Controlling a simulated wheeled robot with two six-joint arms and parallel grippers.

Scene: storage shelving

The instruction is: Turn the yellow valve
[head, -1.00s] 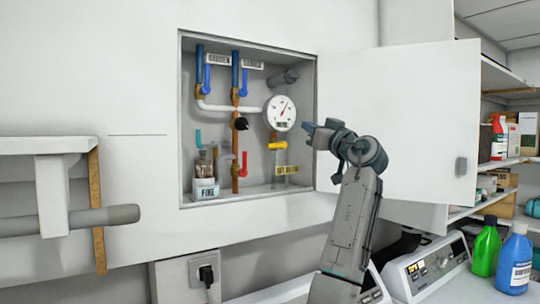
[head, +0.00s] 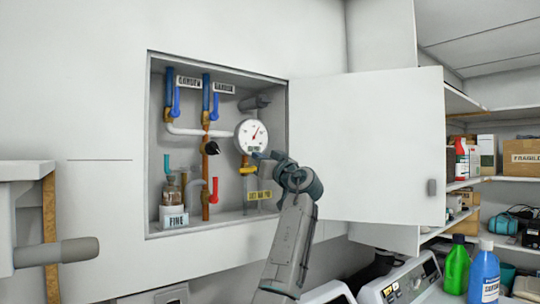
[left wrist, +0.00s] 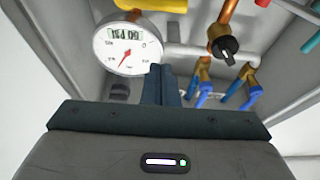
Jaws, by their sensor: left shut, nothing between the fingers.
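The yellow valve (head: 248,171) is a small handle on a copper pipe, below the round white gauge (head: 251,136) in the open wall cabinet. In the left wrist view the yellow valve (left wrist: 152,5) is cut by the top edge, with the gauge (left wrist: 127,48) below it. My left gripper (head: 258,156) is shut and empty, its tips just up and right of the valve in the head view. In the wrist view my left gripper's closed fingers (left wrist: 161,80) overlap the gauge's lower right edge. I cannot tell whether they touch anything. My right gripper is not in view.
The cabinet door (head: 365,145) stands open to the right of my left arm. A black knob (head: 211,148), a red handle (head: 214,189) and blue handles (head: 176,100) sit left of the gauge.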

